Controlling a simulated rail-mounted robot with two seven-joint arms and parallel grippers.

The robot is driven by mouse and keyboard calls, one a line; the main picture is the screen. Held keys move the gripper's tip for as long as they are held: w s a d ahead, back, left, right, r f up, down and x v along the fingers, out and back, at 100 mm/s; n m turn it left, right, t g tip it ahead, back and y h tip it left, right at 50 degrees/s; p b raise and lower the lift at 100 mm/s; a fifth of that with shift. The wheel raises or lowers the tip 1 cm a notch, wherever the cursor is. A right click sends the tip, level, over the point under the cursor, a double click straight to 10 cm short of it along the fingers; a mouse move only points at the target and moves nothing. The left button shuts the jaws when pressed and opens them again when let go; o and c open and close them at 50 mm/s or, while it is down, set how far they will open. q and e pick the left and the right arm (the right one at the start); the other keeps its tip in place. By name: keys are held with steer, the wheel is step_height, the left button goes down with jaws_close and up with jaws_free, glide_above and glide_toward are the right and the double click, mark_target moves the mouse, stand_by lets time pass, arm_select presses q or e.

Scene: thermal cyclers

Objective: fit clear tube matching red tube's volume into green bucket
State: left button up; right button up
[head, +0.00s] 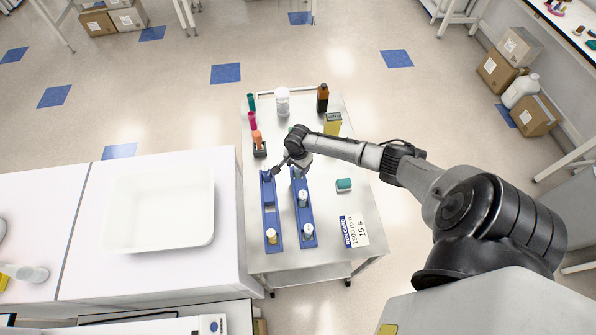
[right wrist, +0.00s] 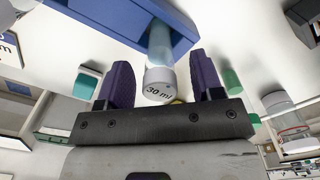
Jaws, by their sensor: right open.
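In the right wrist view, a clear tube with a white cap marked "30 ml" (right wrist: 158,82) stands in a blue rack (right wrist: 130,22). In the head view, my right gripper (head: 289,164) is over the far ends of two blue racks. White-capped tubes (head: 302,198) stand in the right rack (head: 309,242). A green cylinder (head: 251,102) and a magenta-red one (head: 252,120) stand at the far left; which are buckets or tubes is unclear. My left gripper is out of view.
The left blue rack (head: 268,220) holds a yellow-marked tube. A teal block (head: 344,184) and a printed card (head: 354,231) lie right of the racks. A white tray (head: 160,241) is on the left bench.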

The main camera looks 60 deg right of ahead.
steer(key=shift+c, duration=0.3)
steer(key=c, duration=0.9)
steer(key=shift+r, duration=0.15)
steer(key=shift+c, duration=0.2)
